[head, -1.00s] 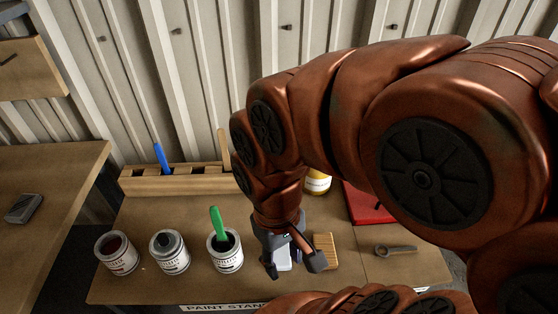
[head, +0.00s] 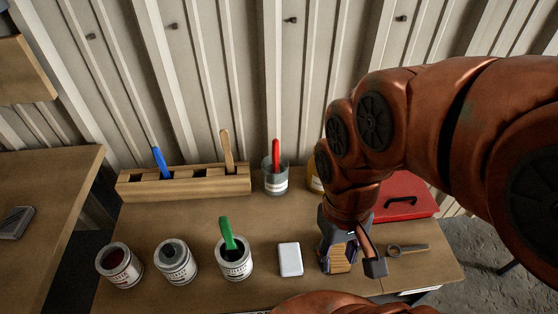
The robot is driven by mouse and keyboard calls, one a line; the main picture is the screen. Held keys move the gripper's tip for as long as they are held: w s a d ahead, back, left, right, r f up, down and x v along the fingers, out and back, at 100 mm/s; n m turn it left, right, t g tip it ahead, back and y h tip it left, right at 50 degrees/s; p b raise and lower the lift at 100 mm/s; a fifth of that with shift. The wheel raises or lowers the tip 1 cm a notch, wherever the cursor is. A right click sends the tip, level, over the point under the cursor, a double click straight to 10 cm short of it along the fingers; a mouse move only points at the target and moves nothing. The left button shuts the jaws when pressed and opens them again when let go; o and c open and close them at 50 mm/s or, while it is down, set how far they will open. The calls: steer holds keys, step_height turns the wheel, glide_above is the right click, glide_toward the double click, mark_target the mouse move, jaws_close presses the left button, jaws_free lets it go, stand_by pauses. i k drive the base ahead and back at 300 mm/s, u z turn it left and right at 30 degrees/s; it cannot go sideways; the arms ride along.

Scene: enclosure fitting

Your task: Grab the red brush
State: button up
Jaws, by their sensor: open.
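The red brush (head: 276,154) stands upright in a clear grey cup (head: 276,181) at the back of the table, just right of the wooden rack; only its red handle shows above the rim. My gripper (head: 352,264) is open and points down over the front right of the table. It is right of the cup and nearer the front. A tan ridged block (head: 341,257) shows between and behind its fingers; I cannot tell whether they touch it.
A wooden rack (head: 220,186) holds a blue-handled brush (head: 160,162) and a wooden-handled one (head: 227,150). Several paint cans stand at front left, one with a green-handled brush (head: 227,234). A white box (head: 290,259), a yellow container (head: 316,182), a wrench (head: 408,248) and a red case (head: 402,208) are nearby.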

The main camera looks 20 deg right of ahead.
mark_target(276, 150)
steer(key=k, duration=0.5)
steer(key=u, duration=2.65)
steer(key=k, duration=1.5)
steer(key=z, duration=0.6)
steer(key=i, duration=0.55)
steer(key=u, duration=0.05)
